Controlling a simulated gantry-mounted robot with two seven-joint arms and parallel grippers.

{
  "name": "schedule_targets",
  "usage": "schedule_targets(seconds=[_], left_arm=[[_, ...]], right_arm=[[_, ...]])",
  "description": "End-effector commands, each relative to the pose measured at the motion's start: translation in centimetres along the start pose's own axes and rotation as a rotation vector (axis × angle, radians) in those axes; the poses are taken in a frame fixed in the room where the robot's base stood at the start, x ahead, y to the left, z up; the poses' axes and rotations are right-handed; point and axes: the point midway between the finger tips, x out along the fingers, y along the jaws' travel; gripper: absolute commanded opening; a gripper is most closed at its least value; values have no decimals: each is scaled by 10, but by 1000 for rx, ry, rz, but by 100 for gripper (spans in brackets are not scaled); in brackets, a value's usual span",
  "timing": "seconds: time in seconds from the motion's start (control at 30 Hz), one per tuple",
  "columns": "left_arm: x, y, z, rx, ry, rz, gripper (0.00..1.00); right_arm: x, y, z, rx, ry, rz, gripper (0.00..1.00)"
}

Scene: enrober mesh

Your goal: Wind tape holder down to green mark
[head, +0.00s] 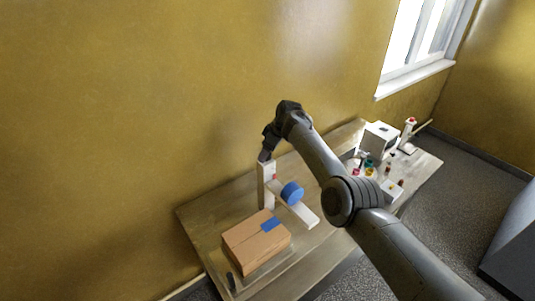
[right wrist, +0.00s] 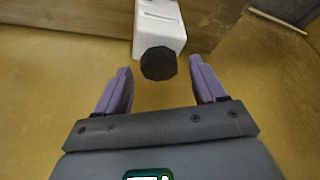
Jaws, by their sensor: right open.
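The tape holder carries a blue tape roll (head: 292,192) beside a white upright post (head: 266,188), with a pale arm (head: 305,214) reaching toward the front right. A small red part (head: 275,178) shows at the post. My right gripper (head: 265,154) is at the top of the post. In the right wrist view a dark faceted knob (right wrist: 158,64) sits at the end of the white post (right wrist: 160,25). The purple fingers of my right gripper (right wrist: 160,76) stand open on either side of the knob, with gaps on both sides. I cannot make out a green mark.
A cardboard box (head: 250,249) with a blue patch lies on the table (head: 200,225) in front of the post. A white box (head: 380,138) and several small coloured items stand at the table's right end. The yellow wall (head: 130,100) is close behind.

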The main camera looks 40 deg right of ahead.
Motion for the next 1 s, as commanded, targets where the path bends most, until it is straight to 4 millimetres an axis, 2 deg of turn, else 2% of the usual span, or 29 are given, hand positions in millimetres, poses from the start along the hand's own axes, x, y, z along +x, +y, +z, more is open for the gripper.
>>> schedule_targets(seconds=[0.5, 0.87, 1.0], left_arm=[[4, -1, 2, 5, -1, -3, 43], [4, -2, 2, 12, -2, -9, 43], [2, -2, 2, 11, -2, -8, 43]], right_arm=[[6, 0, 1, 1, 0, 1, 70], [6, 0, 1, 0, 0, 1, 16], [5, 0, 0, 4, 0, 2, 16]])
